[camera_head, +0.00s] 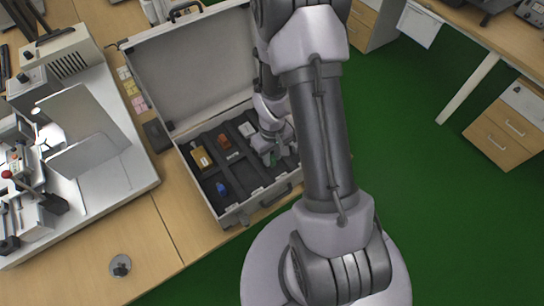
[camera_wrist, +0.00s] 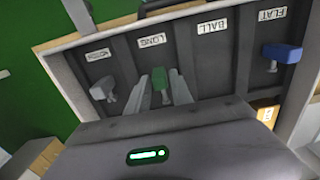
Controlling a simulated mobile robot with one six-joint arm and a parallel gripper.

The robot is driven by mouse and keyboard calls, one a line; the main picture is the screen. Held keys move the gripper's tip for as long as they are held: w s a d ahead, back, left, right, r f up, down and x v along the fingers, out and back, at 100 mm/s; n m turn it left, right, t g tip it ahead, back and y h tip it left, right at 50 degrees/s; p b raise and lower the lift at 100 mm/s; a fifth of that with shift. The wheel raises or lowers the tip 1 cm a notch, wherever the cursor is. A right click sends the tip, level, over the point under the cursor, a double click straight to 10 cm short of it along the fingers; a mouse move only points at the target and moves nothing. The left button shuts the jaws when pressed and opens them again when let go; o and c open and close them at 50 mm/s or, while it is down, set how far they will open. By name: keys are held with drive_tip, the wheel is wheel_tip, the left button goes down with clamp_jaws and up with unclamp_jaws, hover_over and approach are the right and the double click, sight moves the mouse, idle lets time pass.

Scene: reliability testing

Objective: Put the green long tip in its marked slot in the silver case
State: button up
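The silver case (camera_head: 236,218) lies open on the desk, its grey inside split into narrow slots. In the wrist view, the labels read LONG (camera_wrist: 153,41), BALL and FLAT, with a blurred one at left. The green long tip (camera_wrist: 160,80) is in the slot under LONG, between the two fingers of my gripper (camera_wrist: 161,88). The fingers stand on either side of it with narrow gaps seeming to show. Whether the tip rests on the slot floor is hard to tell. In the head view, my gripper (camera_head: 272,150) is low over the case's right part, and my arm hides much there.
A blue tip (camera_wrist: 282,53) is in the FLAT slot and a grey tip (camera_wrist: 103,88) in the leftmost slot. The raised lid (camera_head: 195,70) stands behind. White equipment (camera_head: 95,130) fills the desk's left.

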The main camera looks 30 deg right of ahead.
wheel_tip(320, 180, up, 10)
drive_tip(key=r+p, duration=0.1)
drive_tip(key=p, duration=0.2)
wheel_tip(320, 180, up, 11)
drive_tip(key=m+t, duration=0.2)
hover_over(272, 157)
drive_tip(key=a, duration=0.4)
drive_tip(key=s+a+r+m+t+y, duration=0.1)
drive_tip(key=s+a+r+t, duration=0.1)
drive_tip(key=s+a+r, duration=0.3)
drive_tip(key=s+a+r+m+t+y, duration=0.1)
drive_tip(key=s+a+r, duration=0.4)
drive_tip(key=r, duration=0.5)
drive_tip(key=shift+s+a+m+t, duration=0.3)
drive_tip(key=shift+s+m+t, duration=0.1)
drive_tip(key=shift+s, duration=0.2)
wheel_tip(272, 157, down, 10)
drive_tip(key=b, duration=1)
drive_tip(key=shift+f, duration=0.15)
